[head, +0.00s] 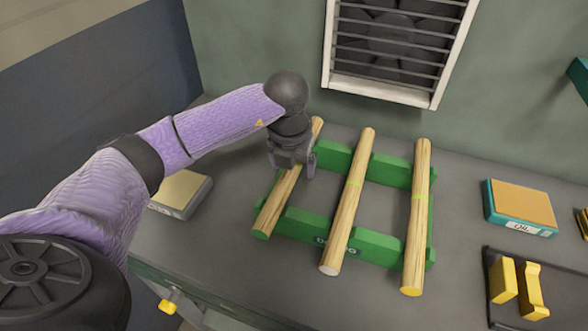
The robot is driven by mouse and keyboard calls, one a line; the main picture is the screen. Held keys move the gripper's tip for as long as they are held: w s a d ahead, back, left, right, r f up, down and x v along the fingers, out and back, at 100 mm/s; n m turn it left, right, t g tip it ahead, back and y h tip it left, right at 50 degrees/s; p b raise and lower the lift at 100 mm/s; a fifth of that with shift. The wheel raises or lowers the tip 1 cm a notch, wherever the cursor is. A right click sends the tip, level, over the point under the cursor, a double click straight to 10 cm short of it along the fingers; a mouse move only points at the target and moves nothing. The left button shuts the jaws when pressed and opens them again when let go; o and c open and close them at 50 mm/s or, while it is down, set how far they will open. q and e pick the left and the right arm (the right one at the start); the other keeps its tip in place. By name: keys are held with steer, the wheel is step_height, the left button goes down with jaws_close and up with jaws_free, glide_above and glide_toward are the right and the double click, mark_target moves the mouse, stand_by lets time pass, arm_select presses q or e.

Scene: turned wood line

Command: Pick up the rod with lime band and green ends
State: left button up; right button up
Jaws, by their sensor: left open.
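Three wooden rods lie across a green rack on the grey bench. The left rod (279,203) shows a green near end; its middle is hidden behind my gripper, so I cannot see a band on it. My left gripper (293,168) is open over that rod's middle, with fingers to either side of it; I cannot tell whether they touch it. The middle rod (347,205) has a lime band and a pale near end. The right rod (417,220) has a lime band and a yellow near end. My right gripper is not in view.
The green rack (375,245) bears all three rods. A box with a tan top (182,193) lies left. A teal-edged box (520,205) and a dark tray with yellow pieces (503,280) are at right. A barred vent (395,45) is on the wall behind.

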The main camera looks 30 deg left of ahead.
arm_select(q)
steer(key=shift+r, duration=0.1)
jaws_close()
